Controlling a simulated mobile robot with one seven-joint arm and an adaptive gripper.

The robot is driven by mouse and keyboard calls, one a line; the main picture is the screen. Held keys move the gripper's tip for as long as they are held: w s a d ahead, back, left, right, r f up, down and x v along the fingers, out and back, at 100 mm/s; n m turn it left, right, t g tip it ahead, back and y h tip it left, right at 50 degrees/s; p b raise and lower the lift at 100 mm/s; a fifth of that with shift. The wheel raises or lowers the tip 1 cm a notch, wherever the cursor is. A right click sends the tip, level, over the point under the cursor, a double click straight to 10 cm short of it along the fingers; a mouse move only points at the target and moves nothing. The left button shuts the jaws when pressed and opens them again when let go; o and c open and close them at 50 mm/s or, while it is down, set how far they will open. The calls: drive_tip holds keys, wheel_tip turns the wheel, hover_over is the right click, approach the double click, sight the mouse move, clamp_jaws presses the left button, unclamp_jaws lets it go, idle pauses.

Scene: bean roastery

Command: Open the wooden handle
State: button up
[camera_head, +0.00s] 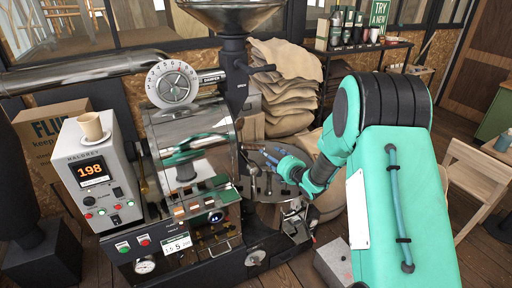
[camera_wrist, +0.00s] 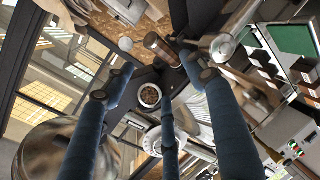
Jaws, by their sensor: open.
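A reddish-brown wooden handle (camera_wrist: 158,47) with a dark metal end shows in the wrist view, ahead of my gripper (camera_wrist: 160,74). The handle lies in the picture gap between my left and right blue fingers, nearer the right one. The fingers are spread and hold nothing. I cannot tell whether any finger touches the handle. In the head view my gripper (camera_head: 262,153) is at the right front of the roaster (camera_head: 190,128), near its polished drum. The handle is not clearly visible there.
A round window with brown beans (camera_wrist: 150,95) sits near the handle in the wrist view. Sacks (camera_head: 285,78) and a bottle shelf (camera_head: 365,47) are behind. A wooden chair (camera_head: 475,180) is at right.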

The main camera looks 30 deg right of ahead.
sight(258, 147)
drive_tip(key=shift+w, duration=0.1)
drive_tip(key=shift+b+x, duration=0.55)
drive_tip(key=shift+x, duration=6.2)
drive_tip(key=shift+f, duration=0.1)
